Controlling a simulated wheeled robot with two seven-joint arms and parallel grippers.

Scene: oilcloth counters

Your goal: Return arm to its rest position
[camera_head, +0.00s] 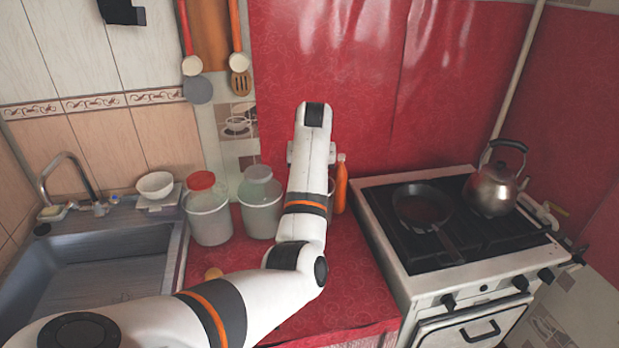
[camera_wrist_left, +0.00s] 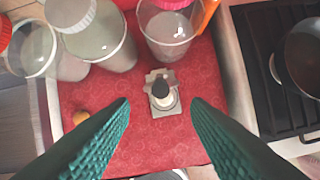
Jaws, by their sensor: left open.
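My left arm (camera_head: 303,220) comes in from the lower left and reaches out over the red counter, with its forearm raised. Its gripper is mostly hidden behind the forearm in the head view. In the left wrist view my left gripper (camera_wrist_left: 160,103) is open, its green ribbed fingers wide apart with nothing held. Beyond and between the fingers, a small dark-topped item (camera_wrist_left: 161,90) stands on a pale square piece (camera_wrist_left: 167,112) on the red cloth. It appears apart from the fingers. My right arm and gripper are not in view.
Lidded containers (camera_head: 208,218) (camera_head: 261,205) stand left of my arm. An orange bottle (camera_head: 341,187) is close on its right. The stove (camera_head: 400,255) holds a frying pan (camera_head: 422,206) and kettle (camera_head: 492,190). A sink (camera_head: 90,265) is at left. The counter front (camera_wrist_left: 150,145) is mostly clear.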

